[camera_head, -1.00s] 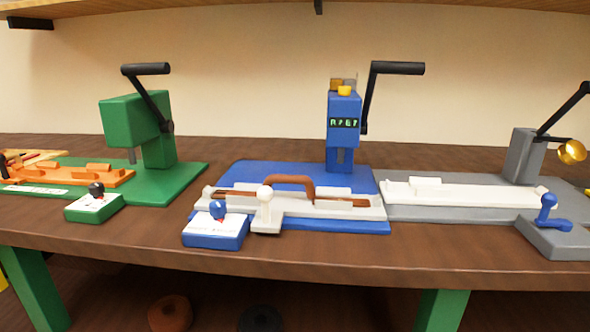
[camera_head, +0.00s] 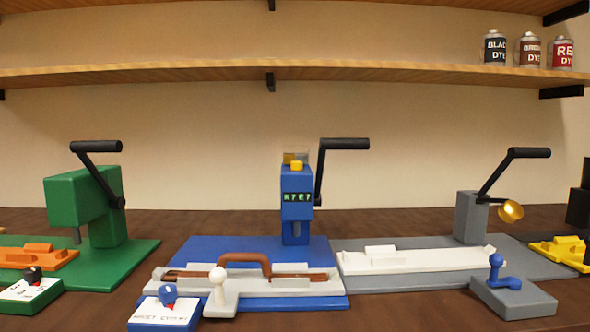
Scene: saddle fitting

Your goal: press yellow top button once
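The yellow top button (camera_head: 296,165) sits on top of the blue press (camera_head: 297,205), at its front edge. Below it the press shows a small green-lit character display (camera_head: 297,197). A black-handled lever (camera_head: 343,144) rises from the press's right side. The press stands on a blue base (camera_head: 322,262) with a grey fixture (camera_head: 170,274) holding a brown strap with a raised loop (camera_head: 245,260). Neither of my grippers is in view.
A green press (camera_head: 80,205) stands left and a grey press (camera_head: 470,218) right, both with black levers. Blue (camera_head: 166,310), green and grey control boxes line the front. A wooden shelf (camera_head: 200,72) with dye cans (camera_head: 530,50) crosses above; the space before the wall is clear.

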